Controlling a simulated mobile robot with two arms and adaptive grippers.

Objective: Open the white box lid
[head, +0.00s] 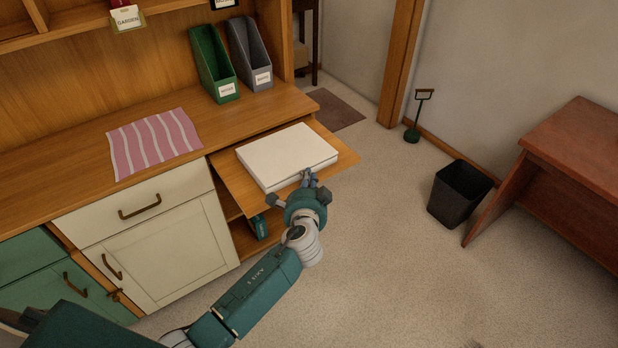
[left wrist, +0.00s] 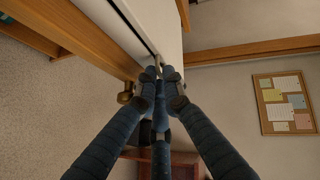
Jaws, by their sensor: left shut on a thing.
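The white box (head: 285,154), with its lid down flat, lies on the pulled-out wooden shelf of the desk. My left gripper (head: 309,178) is at the box's front edge, near its right part. In the left wrist view my left gripper (left wrist: 160,76) has its fingers closed together on a small piece at the edge of the white box (left wrist: 120,28), beside the dark seam under the lid. The fingers hide most of that piece. My right gripper is not in view.
The pulled-out shelf (head: 222,164) sticks out under the desktop. A striped cloth (head: 153,142), a green file holder (head: 212,66) and a grey file holder (head: 249,55) are on the desktop. A black bin (head: 458,194) stands right. The carpet between is clear.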

